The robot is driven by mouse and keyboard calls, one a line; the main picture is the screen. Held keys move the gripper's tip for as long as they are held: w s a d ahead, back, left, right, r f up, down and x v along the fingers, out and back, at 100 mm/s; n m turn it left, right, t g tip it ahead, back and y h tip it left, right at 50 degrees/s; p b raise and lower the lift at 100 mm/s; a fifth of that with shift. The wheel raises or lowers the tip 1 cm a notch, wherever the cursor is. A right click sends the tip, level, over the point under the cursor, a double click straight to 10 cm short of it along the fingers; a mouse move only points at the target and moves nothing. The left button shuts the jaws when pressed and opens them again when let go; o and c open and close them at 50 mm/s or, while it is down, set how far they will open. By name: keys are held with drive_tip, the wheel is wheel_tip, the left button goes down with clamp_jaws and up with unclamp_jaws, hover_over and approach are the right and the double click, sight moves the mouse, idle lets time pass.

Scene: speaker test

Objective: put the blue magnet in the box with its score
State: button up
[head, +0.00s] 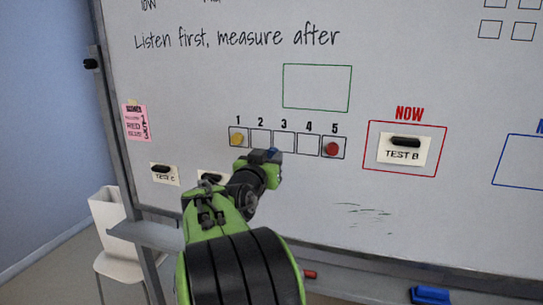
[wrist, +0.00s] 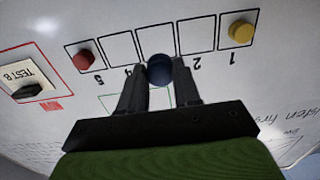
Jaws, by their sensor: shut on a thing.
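My gripper (wrist: 155,85) is shut on the round blue magnet (wrist: 160,69). In the head view the blue magnet (head: 272,154) shows at the tip of my gripper (head: 268,160), at the lower edge of box 3 (head: 283,141). The wrist view is upside down; there the magnet lies in line with box 3 (wrist: 154,38) and hides its number. Whether it touches the board cannot be told. A yellow magnet (head: 237,139) is in box 1, a red magnet (head: 332,149) in box 5. Boxes 2 and 4 look empty. A pink note (head: 136,122) lists colours with numbers, too small to read surely.
A TEST B card (head: 404,151) under a black magnet is in the red NOW frame (head: 370,160). A TEST C card (head: 164,175) and another partly hidden card hang lower left. A green frame (head: 317,87) above the boxes is empty. A blue eraser (head: 430,295) is below.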

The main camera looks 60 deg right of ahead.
sight(276, 150)
drive_tip(key=d, duration=0.1)
drive_tip(key=d+p, duration=0.1)
drive_tip(key=shift+s+d+r+p, duration=0.2)
drive_tip(key=shift+d+r+p, duration=0.05)
drive_tip(key=shift+d+p, duration=0.15)
drive_tip(key=shift+w+d+f+p, duration=0.1)
drive_tip(key=shift+w+d+p, duration=0.1)
drive_tip(key=shift+d+p, duration=0.25)
drive_tip(key=shift+w+d+p, duration=0.2)
drive_tip(key=shift+d, duration=0.4)
drive_tip(key=shift+w+d+f, duration=0.1)
drive_tip(key=shift+d, duration=0.95)
drive_tip(key=shift+d+p, duration=0.35)
drive_tip(key=shift+d, duration=0.15)
drive_tip(key=o, duration=1.4)
